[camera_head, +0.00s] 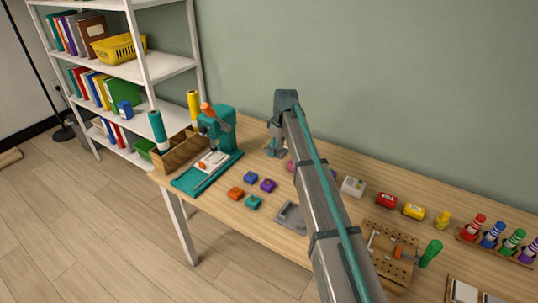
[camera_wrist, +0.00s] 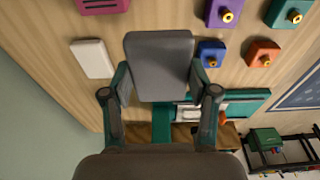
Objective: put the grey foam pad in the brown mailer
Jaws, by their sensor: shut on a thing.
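The grey foam pad (camera_wrist: 160,66) is a flat, rounded rectangle in the middle of the wrist view. My gripper (camera_wrist: 159,84) is shut on it, one finger at each side edge. In the head view my gripper (camera_head: 276,149) hangs over the back of the table, right of the teal press; the pad is too small there to make out clearly. I cannot surely identify the brown mailer; a brown flat item with a pale label (camera_head: 95,31) stands on the upper shelf. My arm hides part of the table.
A teal press (camera_head: 221,122) and a wooden caddy (camera_head: 178,160) stand at the table's left end. Small coloured blocks (camera_head: 236,193) and a grey tray (camera_head: 290,217) lie in front. A white slab (camera_wrist: 93,59) lies beside the pad in the wrist view. A pegboard (camera_head: 392,250) is right.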

